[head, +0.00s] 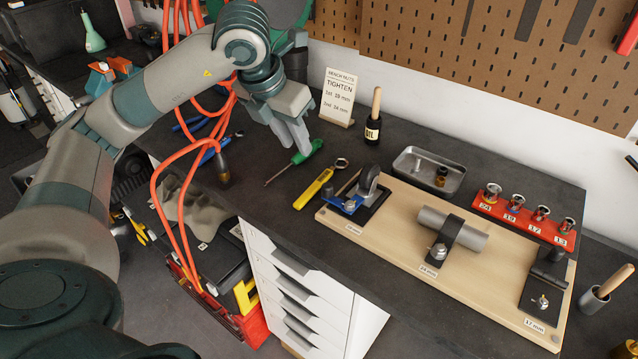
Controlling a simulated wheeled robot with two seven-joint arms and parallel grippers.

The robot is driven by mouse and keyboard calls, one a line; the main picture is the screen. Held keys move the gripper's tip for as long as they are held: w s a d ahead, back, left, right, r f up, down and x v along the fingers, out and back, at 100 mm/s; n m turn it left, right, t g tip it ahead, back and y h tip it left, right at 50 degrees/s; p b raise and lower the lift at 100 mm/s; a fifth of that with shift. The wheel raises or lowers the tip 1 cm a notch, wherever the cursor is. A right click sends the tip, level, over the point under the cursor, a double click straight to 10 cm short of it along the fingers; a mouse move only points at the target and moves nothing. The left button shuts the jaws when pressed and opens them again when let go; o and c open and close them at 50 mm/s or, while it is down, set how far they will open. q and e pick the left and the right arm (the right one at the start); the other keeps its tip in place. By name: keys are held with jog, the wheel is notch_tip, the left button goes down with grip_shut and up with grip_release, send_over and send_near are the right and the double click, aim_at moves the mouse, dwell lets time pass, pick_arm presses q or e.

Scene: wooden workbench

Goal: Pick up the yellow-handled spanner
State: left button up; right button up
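The yellow-handled spanner (315,188) lies on the dark bench top, left of the wooden board, with its ring end pointing to the back right. My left gripper (295,145) is above the bench, behind and a little left of the spanner, and apart from it. Its fingers point down beside the green-handled screwdriver (307,152). I cannot tell from this angle how far apart the fingers are. Nothing shows clearly between them. My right gripper is out of the picture.
A wooden board (390,240) with clamped fixtures stands right of the spanner. An orange cable (160,185) and blue-handled pliers (208,150) are to the left.

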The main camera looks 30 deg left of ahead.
pick_arm(q)
jog(key=p, duration=0.4)
send_near(315, 185)
jog(key=shift+x, duration=0.95)
jog(key=shift+w+d+f, duration=0.2)
jog(key=shift+w+f, duration=0.05)
jog(key=shift+f, duration=0.2)
jog(key=shift+w+a+f+p, duration=0.1)
jog(key=shift+w+f+p, duration=0.15)
jog(key=shift+f+p, duration=0.5)
jog(key=p+x, duration=0.1)
jog(key=x, duration=0.1)
jog(key=shift+w+f, duration=0.1)
jog(key=shift+f, duration=0.2)
jog(key=shift+w+f+p, duration=0.15)
jog(key=shift+f+p, duration=0.15)
jog(key=shift+f, duration=0.15)
grip_shut()
